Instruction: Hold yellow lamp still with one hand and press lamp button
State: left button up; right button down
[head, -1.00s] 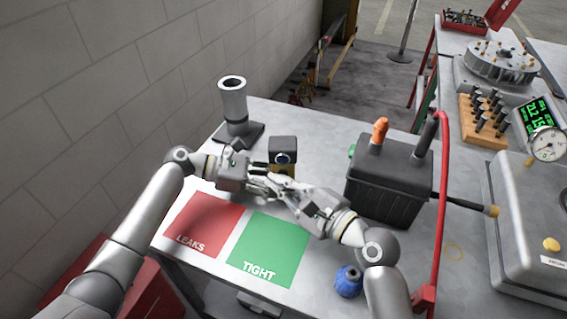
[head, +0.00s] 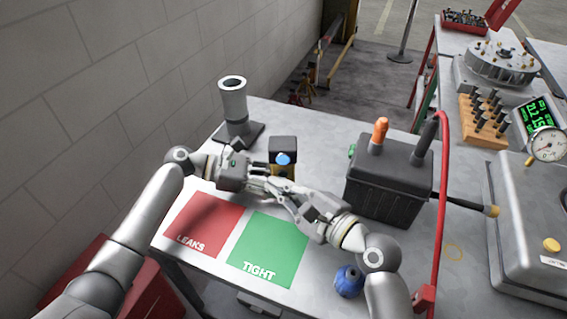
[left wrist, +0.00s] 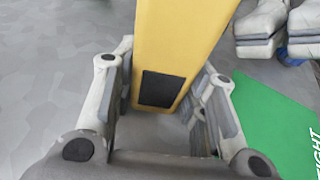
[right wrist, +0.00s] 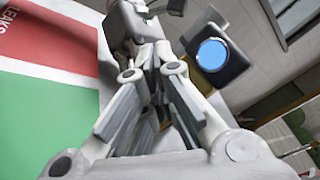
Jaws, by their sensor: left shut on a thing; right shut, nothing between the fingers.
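The yellow lamp (head: 287,171) stands upright on the bench, with a black head (head: 283,143) and a bright blue lens (head: 283,159). The lens also shows bright blue in the right wrist view (right wrist: 211,55). In the left wrist view the lamp's yellow body (left wrist: 180,40) has a dark square patch (left wrist: 160,89). My left gripper (head: 266,184) is shut on the yellow body, one finger on each side. My right gripper (head: 279,191) is shut and empty, its tips close to the lamp's front. The lamp button cannot be made out clearly, nor whether the tips touch it.
A red LEAKS area (head: 203,222) and a green TIGHT area (head: 268,248) lie in front. A grey cylinder on a stand (head: 233,100) is behind left. A black box (head: 390,182) with an orange-topped part stands right. A blue object (head: 349,281) sits by my right arm.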

jog(key=shift+s, duration=3.05)
pick_arm(q)
jog(key=o, duration=0.9)
jog(key=shift+c, duration=0.2)
jog(key=shift+a, duration=0.1)
jog(key=v, duration=1.2)
